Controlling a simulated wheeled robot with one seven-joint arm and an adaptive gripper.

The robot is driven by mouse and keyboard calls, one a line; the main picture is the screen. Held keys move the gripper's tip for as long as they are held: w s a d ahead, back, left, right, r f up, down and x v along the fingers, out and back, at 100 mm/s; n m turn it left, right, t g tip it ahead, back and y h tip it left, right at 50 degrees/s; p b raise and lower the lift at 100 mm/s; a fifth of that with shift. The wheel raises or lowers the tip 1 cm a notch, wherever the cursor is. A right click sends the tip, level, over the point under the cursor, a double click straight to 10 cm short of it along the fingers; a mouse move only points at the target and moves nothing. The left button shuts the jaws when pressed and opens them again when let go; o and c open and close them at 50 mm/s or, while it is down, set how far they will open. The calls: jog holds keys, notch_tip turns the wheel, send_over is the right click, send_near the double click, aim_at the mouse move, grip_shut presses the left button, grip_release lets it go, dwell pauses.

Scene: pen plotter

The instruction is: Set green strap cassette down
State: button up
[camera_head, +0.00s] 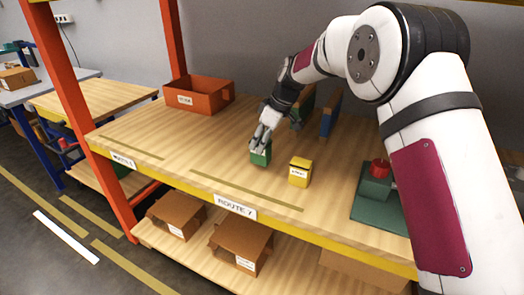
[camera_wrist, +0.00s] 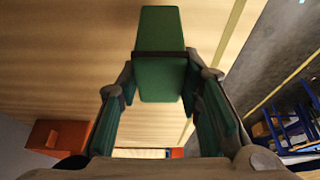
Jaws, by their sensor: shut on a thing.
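The green strap cassette (camera_head: 260,157) is a small dark green block near the middle of the wooden shelf top. My gripper (camera_head: 264,143) is shut on it from above. In the wrist view the green cassette (camera_wrist: 162,75) sits between the two fingers, with a dark band across it. In the head view its lower edge appears at or very near the shelf top; I cannot tell whether it touches.
A yellow labelled block (camera_head: 299,173) stands close to the right of the cassette. An orange bin (camera_head: 228,95) is at the back left. Upright green and blue dividers (camera_head: 327,124) stand behind. A green device with a red button (camera_head: 375,185) is at right. Clear wood lies to the left.

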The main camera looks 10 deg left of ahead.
jog(key=shift+f, duration=1.7)
jog(key=shift+f, duration=0.2)
jog(key=o, duration=1.2)
jog(key=shift+o, duration=0.2)
jog(key=shift+r, duration=0.1)
jog(key=v, duration=0.7)
jog(key=shift+r, duration=0.35)
